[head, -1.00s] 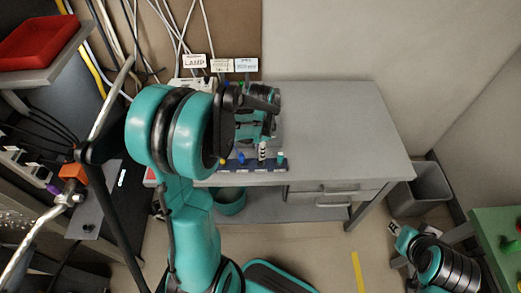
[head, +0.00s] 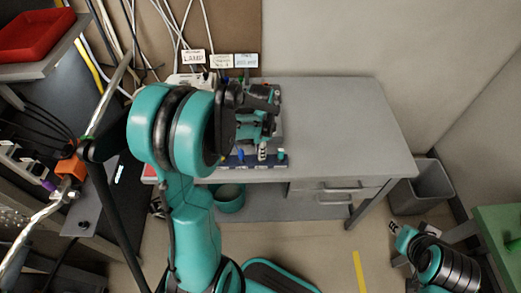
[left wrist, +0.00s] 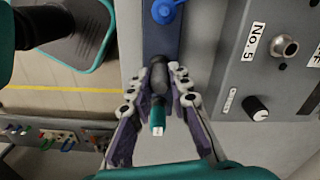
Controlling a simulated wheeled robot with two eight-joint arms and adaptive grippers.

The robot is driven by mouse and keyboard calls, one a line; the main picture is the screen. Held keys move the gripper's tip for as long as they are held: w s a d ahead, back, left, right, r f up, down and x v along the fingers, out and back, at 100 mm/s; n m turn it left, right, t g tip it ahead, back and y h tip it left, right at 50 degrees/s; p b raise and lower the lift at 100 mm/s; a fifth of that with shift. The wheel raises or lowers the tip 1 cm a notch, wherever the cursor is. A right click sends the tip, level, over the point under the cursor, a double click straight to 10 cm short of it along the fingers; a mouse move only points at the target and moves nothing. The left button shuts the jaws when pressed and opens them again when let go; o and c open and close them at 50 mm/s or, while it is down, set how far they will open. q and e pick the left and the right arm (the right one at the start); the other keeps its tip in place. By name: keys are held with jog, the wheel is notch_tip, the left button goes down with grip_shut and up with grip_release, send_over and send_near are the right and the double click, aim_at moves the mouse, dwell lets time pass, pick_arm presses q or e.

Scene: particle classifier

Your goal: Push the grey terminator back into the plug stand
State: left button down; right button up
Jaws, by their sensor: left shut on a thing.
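The dark blue plug stand (head: 238,161) lies along the bench's front edge; it shows at the top of the left wrist view (left wrist: 160,38). My left gripper (head: 262,154) is over its right part. In the left wrist view my left gripper (left wrist: 160,80) is shut on the dark grey terminator (left wrist: 158,74), in line with the stand. The terminator's lower end and its seat are hidden. A teal plug with a white end (left wrist: 157,118) shows close by, at the stand's right end in the head view (head: 282,154). My right gripper (head: 396,229) hangs low right, away from the stand.
A blue cap (left wrist: 165,10) is on the stand beyond my left gripper. A grey panel box (left wrist: 265,60) labelled No. 5, with a socket and black knob, is close on the right in the left wrist view. The right part of the bench (head: 345,125) is clear.

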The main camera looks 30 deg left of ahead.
pick_arm(q)
jog(key=shift+f, duration=0.15)
jog(key=c, duration=1.3)
grip_release()
jog(key=shift+c, duration=0.2)
notch_tip(320, 180, up, 12)
jog(key=s+d+n+t, duration=0.7)
jog(key=s+d+n, duration=0.1)
jog(key=s+d, duration=0.2)
jog(key=shift+s+d+r+n, duration=0.3)
jog(key=shift+s+d+r, duration=0.05)
jog(key=shift+s+r, duration=0.1)
